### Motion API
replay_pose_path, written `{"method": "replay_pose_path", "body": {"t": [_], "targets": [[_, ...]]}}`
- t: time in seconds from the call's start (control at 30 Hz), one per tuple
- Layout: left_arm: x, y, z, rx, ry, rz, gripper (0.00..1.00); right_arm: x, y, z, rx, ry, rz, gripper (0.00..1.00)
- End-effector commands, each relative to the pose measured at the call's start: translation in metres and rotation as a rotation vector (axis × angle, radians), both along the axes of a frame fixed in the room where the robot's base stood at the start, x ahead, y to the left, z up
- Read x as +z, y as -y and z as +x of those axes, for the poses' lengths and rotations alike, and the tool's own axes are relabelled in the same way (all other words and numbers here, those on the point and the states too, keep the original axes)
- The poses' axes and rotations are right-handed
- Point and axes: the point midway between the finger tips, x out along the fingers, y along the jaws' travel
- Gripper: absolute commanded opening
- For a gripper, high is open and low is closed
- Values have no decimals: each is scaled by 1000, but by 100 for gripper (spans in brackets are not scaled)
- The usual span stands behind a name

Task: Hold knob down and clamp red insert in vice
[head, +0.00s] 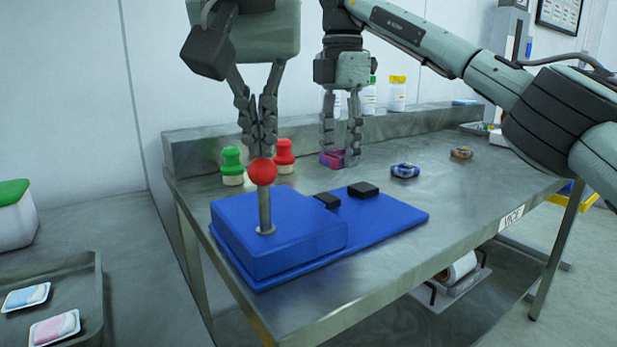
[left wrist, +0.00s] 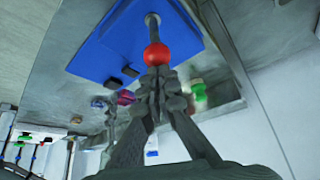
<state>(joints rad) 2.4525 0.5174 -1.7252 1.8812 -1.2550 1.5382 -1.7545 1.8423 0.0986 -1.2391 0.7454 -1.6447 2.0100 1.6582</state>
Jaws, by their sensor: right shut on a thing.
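The blue vice (head: 290,240) stands on the metal table, with a lever topped by a red knob (head: 263,172) and two black jaws (head: 363,190) standing apart. The lever is upright. My left gripper (head: 260,148) has its fingers together, just above and behind the knob; in the left wrist view its tips overlap the edge of the knob (left wrist: 157,55). I cannot tell if they touch. My right gripper (head: 341,158) is shut on the pinkish-red insert (head: 331,159), behind the vice, at or just above the table; the gap beneath is unclear.
A green-topped piece (head: 232,165) and a red-topped piece (head: 284,153) stand behind the knob. A blue insert (head: 405,170) and a brownish insert (head: 461,153) lie to the right. Bottles (head: 397,93) stand on the back ledge.

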Motion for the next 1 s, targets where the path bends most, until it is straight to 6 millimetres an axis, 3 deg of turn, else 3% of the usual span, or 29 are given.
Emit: {"method": "replay_pose_path", "body": {"t": [0.83, 1.0], "targets": [[-55, -1, -1, 0, -11, 4, 0, 0, 0, 0, 0, 0, 0, 16], [-54, -1, -1, 2, -10, 4, 0, -3, 0, 0, 0, 0, 0, 16]]}}
